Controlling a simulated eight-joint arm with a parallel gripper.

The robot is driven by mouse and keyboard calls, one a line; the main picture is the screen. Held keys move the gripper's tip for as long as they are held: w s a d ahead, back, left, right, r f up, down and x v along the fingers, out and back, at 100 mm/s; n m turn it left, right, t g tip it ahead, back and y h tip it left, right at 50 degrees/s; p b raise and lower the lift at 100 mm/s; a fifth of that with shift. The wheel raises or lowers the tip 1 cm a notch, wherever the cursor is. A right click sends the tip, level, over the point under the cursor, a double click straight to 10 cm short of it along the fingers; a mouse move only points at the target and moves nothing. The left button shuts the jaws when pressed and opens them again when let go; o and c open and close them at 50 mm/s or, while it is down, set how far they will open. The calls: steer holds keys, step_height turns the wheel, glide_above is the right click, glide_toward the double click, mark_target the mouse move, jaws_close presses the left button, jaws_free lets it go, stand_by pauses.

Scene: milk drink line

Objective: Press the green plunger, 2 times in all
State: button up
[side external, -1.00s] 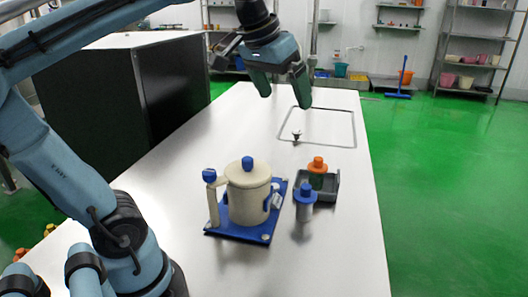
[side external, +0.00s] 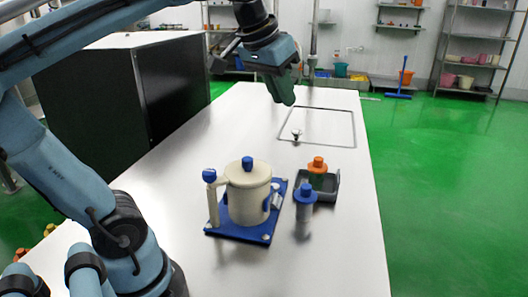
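No plunger that is clearly green can be made out. A cream pot (side external: 247,195) with a blue knob (side external: 247,162) on its lid stands upright on a blue base (side external: 238,232). A cream post with a blue top (side external: 209,176) is at its left. A bottle with an orange cap (side external: 317,163) and a greenish body stands in a dark tray (side external: 330,190). My gripper (side external: 287,100) points down, high over the far part of the table. Its green fingers look together, with nothing seen between them, and it is apart from all these objects.
A clear bottle with a blue cap (side external: 305,203) stands in front of the tray. A small dark fitting (side external: 296,135) is by a grey rectangular outline (side external: 354,130) on the pale table (side external: 335,250). A large black cabinet (side external: 165,85) borders the table's left side.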

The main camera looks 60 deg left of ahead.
jaws_close()
stand_by(0.4)
stand_by(0.6)
steer(key=w+a+f+n+t, duration=0.2)
steer(key=a+f+n, duration=0.1)
steer(key=a+f, duration=0.4)
steer(key=w+a+f+n+t+h, duration=0.1)
steer(key=w+a+f+n+t, duration=0.1)
steer(key=a+f, duration=0.5)
steer(key=w+a+n, duration=0.1)
steer(key=a, duration=0.3)
steer(key=shift+w+a+f, duration=0.2)
steer(key=shift+a+f, duration=0.05)
steer(key=shift+a, duration=0.05)
steer(key=shift+f, duration=0.1)
steer(key=shift+f, duration=4.3)
steer(key=shift+f, duration=0.1)
